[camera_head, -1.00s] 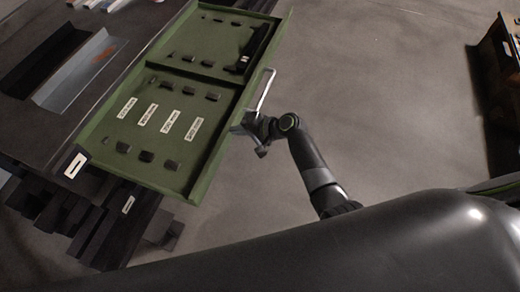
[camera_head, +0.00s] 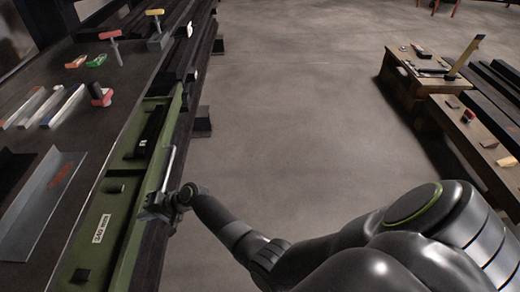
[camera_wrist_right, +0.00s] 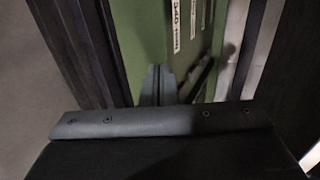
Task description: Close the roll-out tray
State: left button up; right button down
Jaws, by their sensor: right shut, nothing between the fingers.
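The green roll-out tray (camera_head: 125,205) shows in the head view as a narrow strip sticking out beside the dark bench top. A dark block and a label that seems to read 240 mm show in it. The tray's pale bar handle (camera_head: 169,168) runs along its outer side. My right gripper (camera_head: 155,208) is at the tray's outer wall, by the near end of the handle, seemingly touching the wall. In the right wrist view its shut, empty fingers (camera_wrist_right: 158,84) point at the green wall (camera_wrist_right: 138,45). My left gripper is not in view.
The bench top (camera_head: 95,135) holds a grey angled metal piece (camera_head: 48,195), pale bars and several red- and orange-handled tools. Wooden benches (camera_head: 460,115) stand at the right. The floor (camera_head: 290,110) between is clear.

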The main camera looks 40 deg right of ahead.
jog(key=shift+w+a+r, duration=0.15)
jog(key=shift+w+a, duration=0.45)
jog(key=shift+a, duration=0.35)
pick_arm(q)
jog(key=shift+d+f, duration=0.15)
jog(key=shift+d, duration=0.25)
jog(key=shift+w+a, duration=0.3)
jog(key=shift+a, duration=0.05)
pick_arm(e)
jog(key=shift+a+r, duration=0.15)
